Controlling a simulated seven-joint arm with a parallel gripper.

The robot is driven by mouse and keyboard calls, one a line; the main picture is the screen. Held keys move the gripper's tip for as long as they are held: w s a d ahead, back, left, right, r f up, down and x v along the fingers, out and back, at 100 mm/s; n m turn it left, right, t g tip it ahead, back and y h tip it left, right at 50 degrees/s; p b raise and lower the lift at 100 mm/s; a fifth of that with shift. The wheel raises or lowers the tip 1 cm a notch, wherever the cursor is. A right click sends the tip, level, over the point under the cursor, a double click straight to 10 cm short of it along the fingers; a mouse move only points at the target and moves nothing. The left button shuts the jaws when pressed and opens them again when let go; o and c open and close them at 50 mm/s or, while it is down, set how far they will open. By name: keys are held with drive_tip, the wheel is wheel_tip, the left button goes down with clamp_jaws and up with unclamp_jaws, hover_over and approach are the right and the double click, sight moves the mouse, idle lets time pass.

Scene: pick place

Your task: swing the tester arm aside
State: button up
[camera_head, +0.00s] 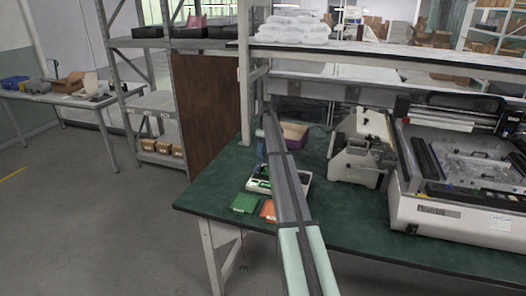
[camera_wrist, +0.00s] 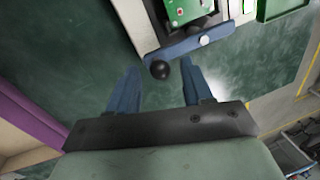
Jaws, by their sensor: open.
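The tester shows in the wrist view as a pale-edged fixture (camera_wrist: 133,22) holding a green circuit board (camera_wrist: 185,10). A blue bar, the tester arm (camera_wrist: 184,46), lies across its near edge. The bar carries a black ball knob (camera_wrist: 160,70) at its left end and a white round piece. My gripper (camera_wrist: 159,72) is open, with one blue finger on each side of the knob and visible gaps to it. I cannot tell the height of the fingertips against the knob. In the head view my arm hides much of the tester (camera_head: 305,180).
A green tray (camera_head: 245,203) and an orange tray (camera_head: 267,211) lie by the tester on the green tabletop (camera_head: 350,222). A purple-sided box (camera_head: 295,132) stands behind; its purple side also shows in the wrist view (camera_wrist: 30,118). Large machines (camera_head: 450,212) fill the right side.

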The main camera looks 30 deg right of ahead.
wheel_tip(320, 180, up, 13)
drive_tip(key=w+d, duration=0.1)
drive_tip(key=d, duration=0.1)
drive_tip(key=shift+w+r, duration=0.2)
drive_tip(key=shift+w, duration=0.05)
idle(0.5)
